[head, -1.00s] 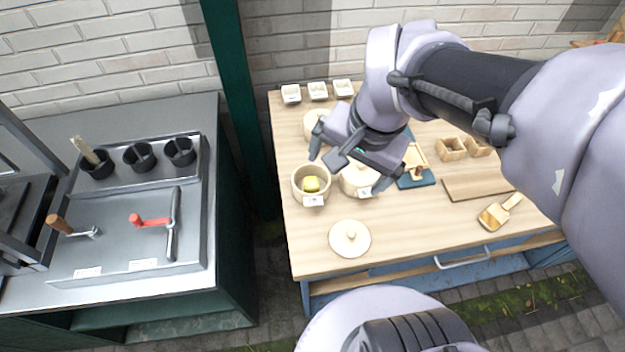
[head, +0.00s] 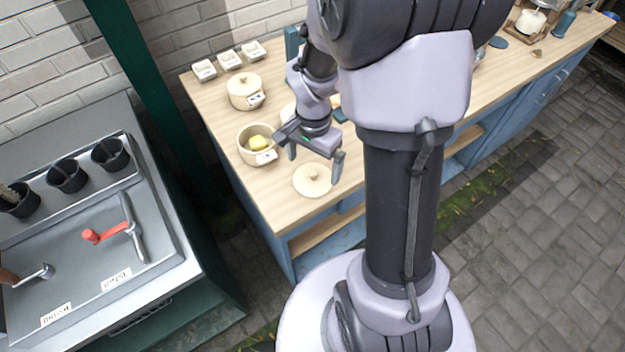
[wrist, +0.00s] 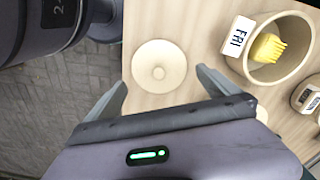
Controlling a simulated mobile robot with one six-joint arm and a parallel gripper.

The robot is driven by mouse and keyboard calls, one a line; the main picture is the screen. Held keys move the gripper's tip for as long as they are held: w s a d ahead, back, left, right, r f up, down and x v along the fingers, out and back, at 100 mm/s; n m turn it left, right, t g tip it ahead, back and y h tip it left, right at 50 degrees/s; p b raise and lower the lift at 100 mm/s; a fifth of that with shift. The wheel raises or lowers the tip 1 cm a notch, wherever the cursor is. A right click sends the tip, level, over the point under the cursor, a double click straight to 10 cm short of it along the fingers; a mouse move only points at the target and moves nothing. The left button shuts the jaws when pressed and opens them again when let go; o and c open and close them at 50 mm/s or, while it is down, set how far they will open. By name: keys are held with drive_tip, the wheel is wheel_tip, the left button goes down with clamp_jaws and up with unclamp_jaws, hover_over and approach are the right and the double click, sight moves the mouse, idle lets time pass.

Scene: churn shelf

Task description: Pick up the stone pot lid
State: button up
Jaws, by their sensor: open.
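A loose round cream lid (head: 312,180) with a small central knob lies flat on the wooden table near its front left corner. It also shows in the wrist view (wrist: 159,66), where it is seen nearly from above. My gripper (head: 315,160) is open and empty above the lid. In the wrist view its two fingers (wrist: 161,80) are spread to either side of the lid's near part. I see no contact with the lid. An open cream pot (head: 243,148) with a yellow thing in it stands just left of the gripper; its label in the wrist view reads FRI (wrist: 237,37).
A lidded cream pot (head: 245,92) stands farther back, and another pot is partly hidden behind my gripper. Several small white dishes (head: 229,60) line the back edge. A steel counter (head: 80,240) and a green post (head: 150,100) stand left. The table's front edge is close to the lid.

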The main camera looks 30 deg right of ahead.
sight(313, 173)
wheel_tip(313, 173, down, 4)
drive_tip(key=shift+s+r+b, duration=0.1)
drive_tip(key=shift+b, duration=0.75)
